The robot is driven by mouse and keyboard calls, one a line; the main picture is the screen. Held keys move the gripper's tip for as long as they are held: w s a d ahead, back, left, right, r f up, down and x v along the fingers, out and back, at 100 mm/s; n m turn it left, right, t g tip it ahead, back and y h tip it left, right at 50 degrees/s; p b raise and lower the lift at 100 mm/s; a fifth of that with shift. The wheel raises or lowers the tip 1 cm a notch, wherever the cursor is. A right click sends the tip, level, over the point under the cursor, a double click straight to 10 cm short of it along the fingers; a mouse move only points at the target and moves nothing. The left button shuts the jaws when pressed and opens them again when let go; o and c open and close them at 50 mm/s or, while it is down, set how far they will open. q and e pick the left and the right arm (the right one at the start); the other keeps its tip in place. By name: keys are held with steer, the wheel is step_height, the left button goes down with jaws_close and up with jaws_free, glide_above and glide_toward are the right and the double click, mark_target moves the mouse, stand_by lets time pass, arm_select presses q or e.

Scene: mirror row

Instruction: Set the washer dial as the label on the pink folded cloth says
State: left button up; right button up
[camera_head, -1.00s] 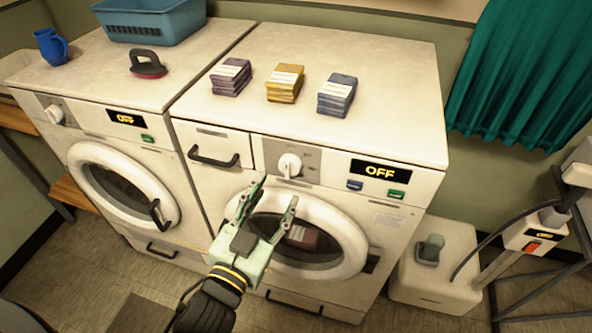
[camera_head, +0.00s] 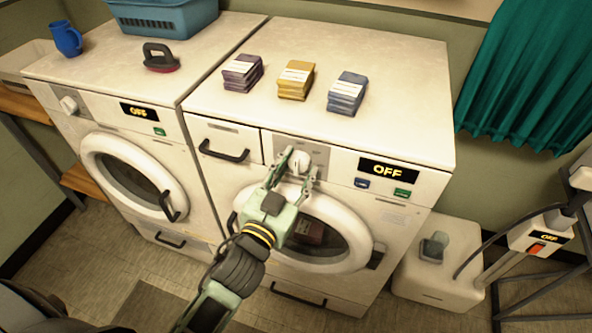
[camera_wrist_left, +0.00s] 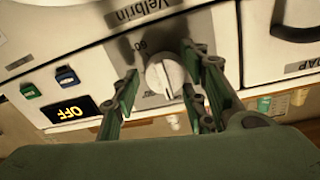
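The white washer dial (camera_head: 300,161) is on the grey panel of the right-hand washer (camera_head: 400,220), beside a display reading OFF. My left gripper (camera_head: 298,168) is open at the dial, one finger on each side. In the left wrist view the dial (camera_wrist_left: 165,74) sits between the spread fingers, with gaps visible. A mauve-pink folded cloth (camera_head: 242,76) lies on the washer top, left of a yellow cloth (camera_head: 295,80) and a blue cloth (camera_head: 346,94). Each has a white label, too small to read. My right gripper is not in view.
A second washer (camera_head: 100,125) stands left, with a black-handled object (camera_head: 160,62), blue jug (camera_head: 66,40) and blue basket (camera_head: 165,15) on top. The door handle (camera_head: 232,222) and drawer handle (camera_head: 222,152) stick out near my gripper. A white box (camera_head: 440,260) stands at right.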

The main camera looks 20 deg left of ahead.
arm_select(q)
steer(key=shift+f, duration=0.1)
steer(key=c, duration=0.8)
